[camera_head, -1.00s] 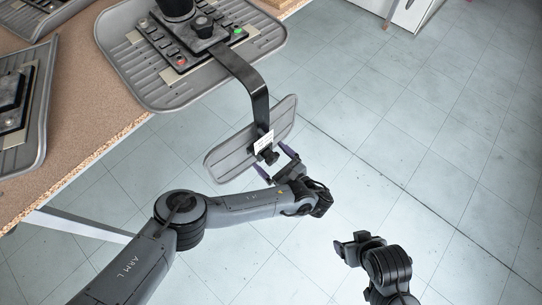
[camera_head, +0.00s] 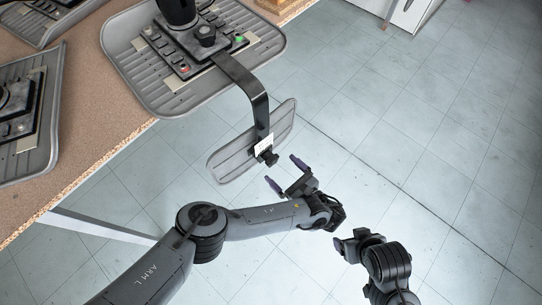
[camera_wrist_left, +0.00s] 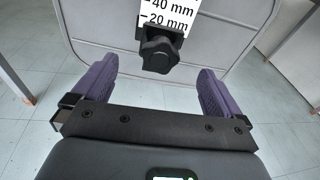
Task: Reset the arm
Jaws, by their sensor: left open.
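My left gripper (camera_head: 287,174) is open and empty in the head view, with its two purple fingers apart. It is just below and right of a black knob (camera_head: 268,158) on a grey ribbed panel (camera_head: 232,158). In the left wrist view, the purple fingers (camera_wrist_left: 158,88) are spread wide, with the knob (camera_wrist_left: 160,52) ahead of them, clear of both. A white scale label (camera_wrist_left: 168,16) reading 40 mm and 20 mm is above the knob. My right arm's end (camera_head: 350,245) shows at the lower right of the head view, but its fingers cannot be made out.
A black bent bracket (camera_head: 250,84) joins the panel to a grey ribbed tray (camera_head: 129,77) with a control box, at the edge of a brown table (camera_head: 85,105). Another tray (camera_head: 40,150) is at the left. Tiled floor (camera_head: 430,130) lies open to the right.

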